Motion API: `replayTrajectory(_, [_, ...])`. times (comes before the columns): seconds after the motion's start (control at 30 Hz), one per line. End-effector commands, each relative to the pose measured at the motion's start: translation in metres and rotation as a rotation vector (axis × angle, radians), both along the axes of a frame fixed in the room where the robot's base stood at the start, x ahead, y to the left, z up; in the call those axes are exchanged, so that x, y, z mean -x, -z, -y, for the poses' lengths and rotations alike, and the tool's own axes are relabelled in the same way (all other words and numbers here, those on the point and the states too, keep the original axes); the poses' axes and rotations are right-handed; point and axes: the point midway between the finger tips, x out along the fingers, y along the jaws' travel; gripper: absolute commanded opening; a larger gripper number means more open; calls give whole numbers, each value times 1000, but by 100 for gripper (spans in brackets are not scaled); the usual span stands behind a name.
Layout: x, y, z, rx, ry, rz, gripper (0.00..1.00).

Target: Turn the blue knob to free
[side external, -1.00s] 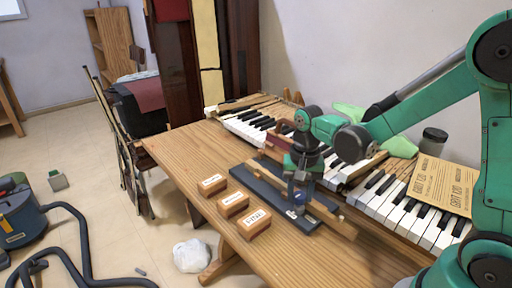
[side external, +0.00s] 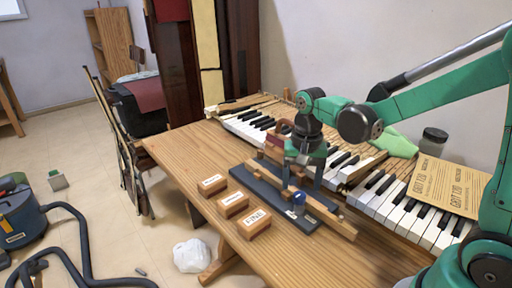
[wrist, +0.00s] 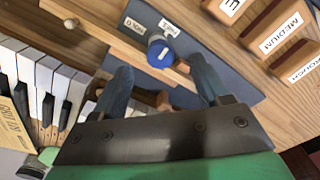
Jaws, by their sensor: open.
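The blue knob (side external: 298,198) stands upright on a dark blue base (side external: 262,187) on the wooden table. In the wrist view the knob (wrist: 160,54) has a short white mark on its top. My gripper (side external: 303,183) points down, open and empty, just behind and above the knob. In the wrist view the two blue-grey fingers (wrist: 160,68) are spread apart, with the knob just beyond their tips. I see no contact with the knob.
A wooden strip (side external: 335,220) lies along the base. Labelled wooden blocks (side external: 233,204) stand in front of it. Piano keys (side external: 395,208) run behind, with a paper sheet (side external: 445,186) and a dark jar (side external: 433,141) at the right.

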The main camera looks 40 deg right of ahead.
Motion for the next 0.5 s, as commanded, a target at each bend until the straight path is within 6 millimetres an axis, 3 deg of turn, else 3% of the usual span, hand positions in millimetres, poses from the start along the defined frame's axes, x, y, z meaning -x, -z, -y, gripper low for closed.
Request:
replayTrajectory(0.2, [0, -21, 0, 0, 0, 0, 68])
replayTrajectory(0.5, [0, -25, 0, 0, 0, 0, 68])
